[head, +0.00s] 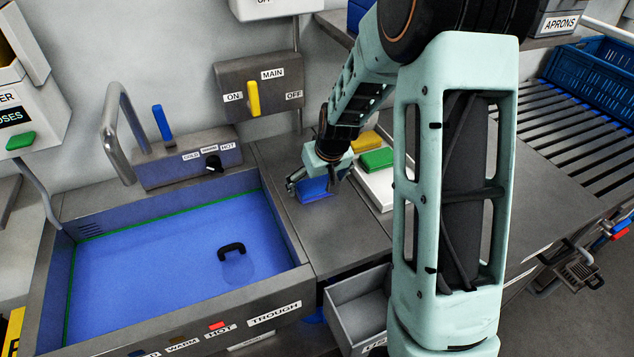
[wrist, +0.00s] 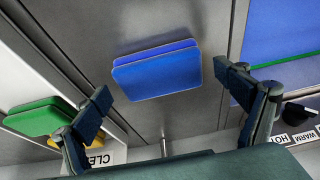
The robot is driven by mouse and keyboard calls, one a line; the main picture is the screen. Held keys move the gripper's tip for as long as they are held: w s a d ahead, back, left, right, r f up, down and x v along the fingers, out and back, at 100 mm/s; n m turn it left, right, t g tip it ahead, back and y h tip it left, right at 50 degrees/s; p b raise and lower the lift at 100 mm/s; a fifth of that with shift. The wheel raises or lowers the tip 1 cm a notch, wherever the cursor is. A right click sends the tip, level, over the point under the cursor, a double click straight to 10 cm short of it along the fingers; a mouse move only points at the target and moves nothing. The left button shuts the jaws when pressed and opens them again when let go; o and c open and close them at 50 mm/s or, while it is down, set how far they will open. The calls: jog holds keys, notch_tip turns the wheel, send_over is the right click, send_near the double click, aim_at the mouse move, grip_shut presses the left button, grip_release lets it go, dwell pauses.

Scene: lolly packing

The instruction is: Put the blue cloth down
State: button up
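The blue cloth (head: 315,191) is a folded pad on the grey metal counter (head: 325,235), just right of the trough. In the wrist view the blue cloth (wrist: 157,75) shows whole, as two stacked layers, and appears to lie flat on the metal. My gripper (head: 312,184) is right above it and partly hides it in the head view. In the wrist view my gripper (wrist: 163,82) has its fingers spread wide, one on each side of the cloth, with a gap on both sides.
A white tray (head: 372,189) with a green cloth (head: 377,160) and a yellow cloth (head: 364,142) stands close on the right. The water-filled trough (head: 305,274) is on the left, with a black handle (head: 232,249) in it. An open grey drawer (head: 342,297) juts out in front.

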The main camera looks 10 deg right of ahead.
jog(key=shift+r, duration=0.45)
jog(key=v, duration=1.1)
jog(key=shift+s+r, duration=0.15)
jog(key=shift+r, duration=0.1)
jog(key=shift+d, duration=0.1)
